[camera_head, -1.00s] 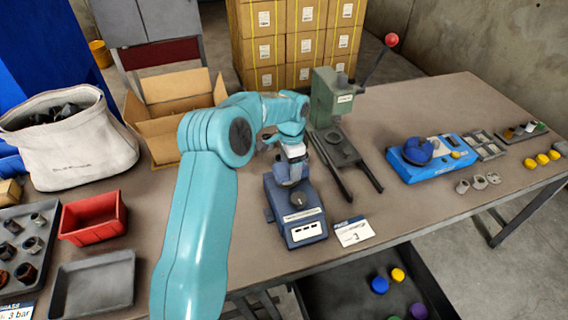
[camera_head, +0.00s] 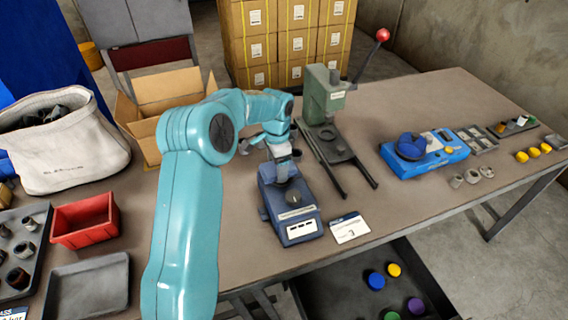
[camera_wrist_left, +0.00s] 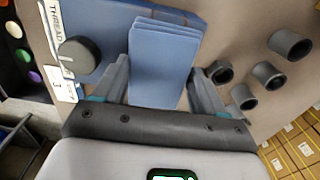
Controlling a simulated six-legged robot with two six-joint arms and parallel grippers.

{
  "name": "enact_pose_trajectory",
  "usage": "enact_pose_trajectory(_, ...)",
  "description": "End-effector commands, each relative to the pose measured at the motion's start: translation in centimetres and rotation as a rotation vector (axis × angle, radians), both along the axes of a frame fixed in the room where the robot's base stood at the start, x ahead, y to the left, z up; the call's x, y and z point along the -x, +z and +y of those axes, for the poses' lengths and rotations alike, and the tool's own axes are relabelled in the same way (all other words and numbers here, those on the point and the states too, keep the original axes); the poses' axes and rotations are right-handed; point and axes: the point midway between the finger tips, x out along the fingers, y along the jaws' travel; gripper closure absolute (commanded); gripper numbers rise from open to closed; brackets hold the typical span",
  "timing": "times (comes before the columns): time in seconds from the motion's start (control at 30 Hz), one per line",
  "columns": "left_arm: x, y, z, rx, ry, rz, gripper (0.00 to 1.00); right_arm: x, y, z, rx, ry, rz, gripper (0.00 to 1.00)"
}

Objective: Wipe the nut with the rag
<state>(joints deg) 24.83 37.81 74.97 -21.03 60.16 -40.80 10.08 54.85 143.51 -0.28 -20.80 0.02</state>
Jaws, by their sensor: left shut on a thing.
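My left gripper (camera_head: 281,155) is over the back of a blue bench device (camera_head: 302,230). In the left wrist view, my left gripper (camera_wrist_left: 158,85) is shut on a folded light-blue rag (camera_wrist_left: 160,60), which hangs between the fingers. A dark round piece (camera_wrist_left: 80,55) sits on the device's side marked THREAD, apart from the rag; it shows in the head view as a small disc (camera_head: 293,197). I cannot tell if it is the nut. My right gripper is out of view.
A green lever press (camera_head: 326,95) stands close to the right of the gripper. A red bin (camera_head: 85,222), an empty grey tray (camera_head: 88,288) and a nut tray (camera_head: 38,215) are at the left. A blue fixture (camera_head: 445,158) is at the right.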

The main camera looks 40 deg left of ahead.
Motion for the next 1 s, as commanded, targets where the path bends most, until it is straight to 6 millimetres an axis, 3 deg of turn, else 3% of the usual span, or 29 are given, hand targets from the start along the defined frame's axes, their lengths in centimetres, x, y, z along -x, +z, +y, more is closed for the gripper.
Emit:
enact_pose_trajectory(0.2, 1.0, -0.1, 0.5, 0.000, 0.000, 0.000, 0.53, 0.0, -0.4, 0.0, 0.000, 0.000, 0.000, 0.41)
enact_pose_trajectory(0.5, 1.0, 0.0, 0.4, 0.000, -0.001, 0.000, 0.53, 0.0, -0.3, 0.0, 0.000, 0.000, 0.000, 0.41)
enact_pose_trajectory(1.0, -2.3, 0.2, -1.1, 0.000, -0.001, -0.001, 0.53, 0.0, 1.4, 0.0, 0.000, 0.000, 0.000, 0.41)
